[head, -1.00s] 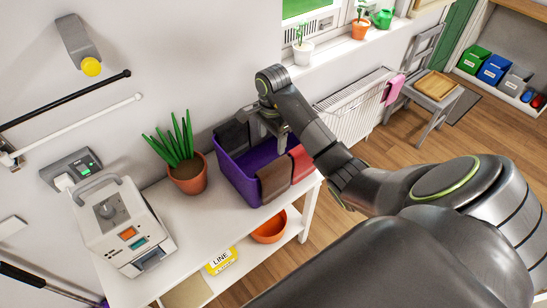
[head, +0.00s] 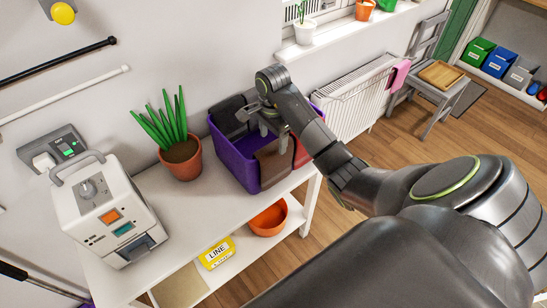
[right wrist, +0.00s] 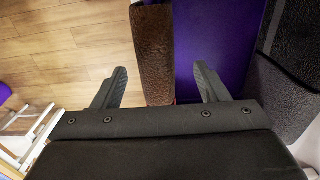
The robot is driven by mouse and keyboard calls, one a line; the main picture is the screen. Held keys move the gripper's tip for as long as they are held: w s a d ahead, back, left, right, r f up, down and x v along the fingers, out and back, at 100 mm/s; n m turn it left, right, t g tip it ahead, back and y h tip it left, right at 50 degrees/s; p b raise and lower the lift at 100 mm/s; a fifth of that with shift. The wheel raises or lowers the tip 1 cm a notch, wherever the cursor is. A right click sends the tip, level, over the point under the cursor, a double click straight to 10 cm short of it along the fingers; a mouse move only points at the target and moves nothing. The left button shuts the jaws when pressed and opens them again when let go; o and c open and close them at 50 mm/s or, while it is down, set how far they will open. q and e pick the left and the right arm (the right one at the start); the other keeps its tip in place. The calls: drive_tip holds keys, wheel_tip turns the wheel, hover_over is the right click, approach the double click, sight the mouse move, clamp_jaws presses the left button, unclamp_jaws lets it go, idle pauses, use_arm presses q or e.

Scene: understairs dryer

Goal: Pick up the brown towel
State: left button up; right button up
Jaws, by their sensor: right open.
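The brown towel (head: 273,163) hangs over the near rim of the purple bin (head: 234,163), which stands on the white table. My right gripper (head: 264,130) is open above the bin, close to the towel's top. In the right wrist view, the brown towel (right wrist: 152,50) shows between the two spread fingers, nearer the left one, with purple bin (right wrist: 213,45) to its right. Whether either finger touches the towel I cannot tell. A red towel (head: 302,152) hangs beside the brown one, partly hidden by my arm. My left gripper is not in view.
A dark grey towel (head: 226,114) hangs on the bin's far side. A potted plant (head: 181,158) and a white device (head: 108,210) stand left on the table (head: 200,205). An orange bowl (head: 268,218) and a yellow box (head: 217,253) sit on the lower shelf. A radiator (head: 352,103) is behind.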

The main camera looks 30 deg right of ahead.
sight(274, 144)
drive_tip(key=shift+s+f+b, duration=0.1)
drive_tip(key=shift+f+b, duration=1.25)
drive_tip(key=shift+f, duration=0.45)
drive_tip(key=shift+s+d+f+b, duration=0.1)
drive_tip(key=shift+s+f+b, duration=0.1)
drive_tip(key=shift+f, duration=0.3)
drive_tip(key=shift+s+f+b, duration=0.1)
drive_tip(key=shift+f+b, duration=0.1)
drive_tip(key=shift+f, duration=0.3)
drive_tip(key=shift+w+f+p, duration=0.1)
drive_tip(key=shift+f+p, duration=0.25)
drive_tip(key=shift+f, duration=0.75)
drive_tip(key=c, duration=1.1)
